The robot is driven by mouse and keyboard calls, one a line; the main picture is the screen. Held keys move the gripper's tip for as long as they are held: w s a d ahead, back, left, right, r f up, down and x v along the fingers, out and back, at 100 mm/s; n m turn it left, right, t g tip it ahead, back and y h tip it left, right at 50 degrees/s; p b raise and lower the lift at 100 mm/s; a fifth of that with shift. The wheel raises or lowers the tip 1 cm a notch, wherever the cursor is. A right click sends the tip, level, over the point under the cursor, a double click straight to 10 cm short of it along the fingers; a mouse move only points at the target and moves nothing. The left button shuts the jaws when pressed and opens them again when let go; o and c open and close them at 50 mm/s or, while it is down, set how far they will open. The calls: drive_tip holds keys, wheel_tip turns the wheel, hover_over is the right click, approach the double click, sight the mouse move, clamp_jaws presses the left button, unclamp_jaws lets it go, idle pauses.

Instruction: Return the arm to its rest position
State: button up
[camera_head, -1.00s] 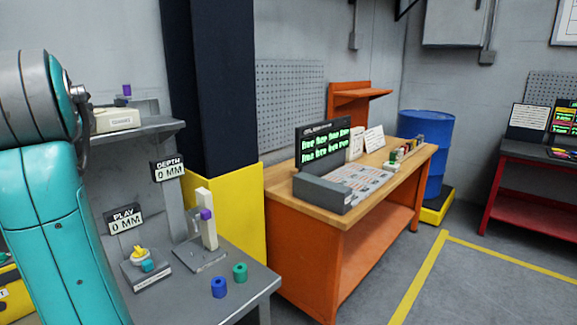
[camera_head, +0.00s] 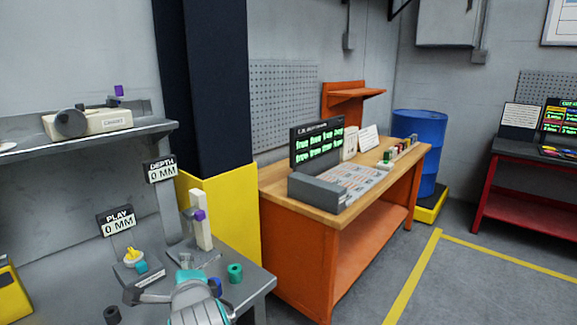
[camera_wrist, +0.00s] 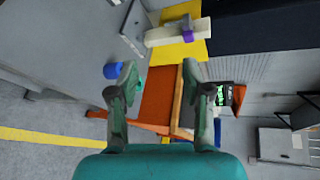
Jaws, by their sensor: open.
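My gripper (camera_wrist: 160,72) is open in the wrist view, with nothing between its two fingers. In the head view part of my arm shows at the bottom, over the front of the grey bench (camera_head: 255,283). The blue cylinder (camera_head: 215,286) is partly hidden behind my arm there; the teal cylinder (camera_head: 235,273) stands clear to its right. In the wrist view the blue cylinder (camera_wrist: 113,70) is just left of the left fingertip. A white post (camera_head: 203,228) with a purple piece (camera_head: 199,215) stands farther back on the bench.
A grey shelf (camera_head: 160,127) holds a beige device (camera_head: 88,122). DEPTH (camera_head: 160,171) and PLAY (camera_head: 117,221) signs read 0 MM. A yellow and dark column (camera_head: 230,215) is behind the bench. An orange workbench (camera_head: 295,262) stands right. The floor within yellow lines (camera_head: 490,285) is clear.

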drive_tip(key=s+d+f+n+t+h, duration=0.1)
drive_tip(key=s+d+f+n, duration=0.25)
drive_tip(key=d+f, duration=0.65)
drive_tip(key=s+d+f+n+h, duration=0.15)
drive_tip(key=s+d+f, duration=0.35)
drive_tip(key=d+f, duration=0.55)
drive_tip(key=s+d+f+n, duration=0.2)
drive_tip(key=s+d+f, duration=0.25)
drive_tip(key=s, duration=0.25)
drive_tip(key=s+d+f+n, duration=0.2)
drive_tip(key=s+d+f, duration=0.1)
drive_tip(key=s+d, duration=0.3)
drive_tip(key=s+d+r+n+h, duration=0.2)
drive_tip(key=s+d+r+n, duration=0.1)
drive_tip(key=s, duration=1)
drive_tip(key=s+d+r+n+t+h, duration=0.1)
drive_tip(key=s+d, duration=0.5)
drive_tip(key=s, duration=0.7)
wheel_tip(320, 180, up, 2)
drive_tip(key=n+h, duration=0.1)
drive_tip(key=n, duration=0.1)
drive_tip(key=shift+s+d+r+n, duration=0.2)
drive_tip(key=shift+s+n, duration=0.1)
